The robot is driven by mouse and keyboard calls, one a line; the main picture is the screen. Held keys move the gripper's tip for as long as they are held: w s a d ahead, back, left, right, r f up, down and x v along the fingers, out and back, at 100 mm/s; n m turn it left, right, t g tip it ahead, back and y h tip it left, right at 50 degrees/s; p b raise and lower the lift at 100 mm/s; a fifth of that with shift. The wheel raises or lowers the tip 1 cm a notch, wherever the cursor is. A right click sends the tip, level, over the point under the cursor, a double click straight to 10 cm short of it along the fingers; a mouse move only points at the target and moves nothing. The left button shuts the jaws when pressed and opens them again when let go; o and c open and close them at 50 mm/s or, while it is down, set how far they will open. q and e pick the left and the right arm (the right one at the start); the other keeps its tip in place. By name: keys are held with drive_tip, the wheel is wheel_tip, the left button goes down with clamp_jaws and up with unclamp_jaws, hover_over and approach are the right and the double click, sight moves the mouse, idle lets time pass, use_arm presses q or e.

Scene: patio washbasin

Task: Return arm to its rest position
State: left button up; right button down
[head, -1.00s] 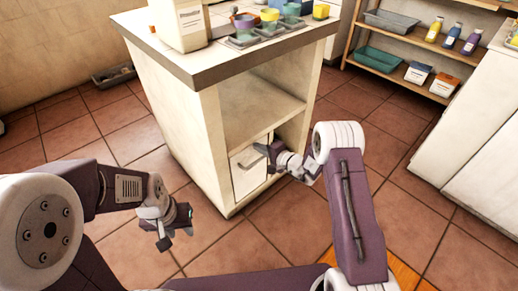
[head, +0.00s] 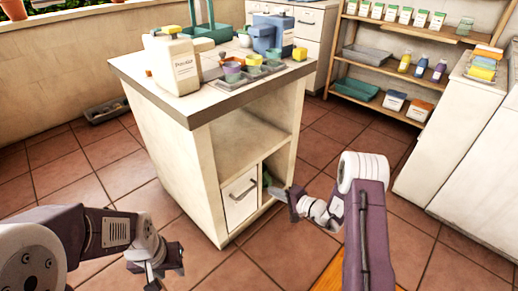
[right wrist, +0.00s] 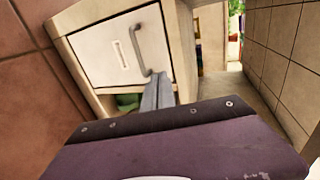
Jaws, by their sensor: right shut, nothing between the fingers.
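My right gripper (head: 280,190) is in front of the island cabinet (head: 183,170), to the right of the drawer (head: 240,199). Its fingers are together and empty. In the right wrist view the shut fingers (right wrist: 158,92) point toward the cabinet, with their tips beside the lower end of the drawer's handle (right wrist: 138,50); I cannot tell whether they touch it. The drawer front looks flush with the cabinet. My left gripper (head: 157,268) hangs over the floor at the lower left, its fingers apart and empty.
A white bottle (head: 172,65), small cups and a grey tray (head: 226,86) stand on the cabinet top. A green item (head: 266,177) sits in the opening beside the drawer. A shelf rack (head: 405,50) and white counter (head: 455,130) are at the right. The tiled floor between is clear.

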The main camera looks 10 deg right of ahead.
drive_tip(key=a+r+n+g+y+p, duration=0.1)
drive_tip(key=a+r+n+y, duration=0.1)
drive_tip(key=a+r, duration=0.35)
drive_tip(key=a+r+n+y+p, duration=0.1)
drive_tip(key=a+r+n+p, duration=0.15)
drive_tip(key=r, duration=0.55)
drive_tip(key=s+a+r+n+g, duration=0.2)
drive_tip(key=s+a+n+g, duration=0.15)
drive_tip(key=s, duration=0.35)
drive_tip(key=s+a+r+n+g, duration=0.3)
drive_tip(key=s+a+g, duration=0.1)
drive_tip(key=s, duration=0.3)
drive_tip(key=s+d+f+n+g+h+p, duration=0.2)
drive_tip(key=s+d+f+g+h, duration=0.15)
drive_tip(key=s, duration=0.65)
drive_tip(key=s+d+f+h, duration=0.2)
drive_tip(key=d+h, duration=0.1)
drive_tip(key=d, duration=0.3)
drive_tip(key=s+d+f+h, duration=0.2)
drive_tip(key=d+h, duration=0.1)
drive_tip(key=d, duration=0.2)
drive_tip(key=w+d+m+t+h, duration=0.2)
drive_tip(key=d, duration=0.2)
wheel_tip(320, 180, up, 38)
drive_tip(key=p, duration=3.7)
drive_tip(key=shift+a+f+m+p, duration=0.15)
drive_tip(key=shift+a+m+p, duration=0.1)
drive_tip(key=shift+m+p, duration=0.05)
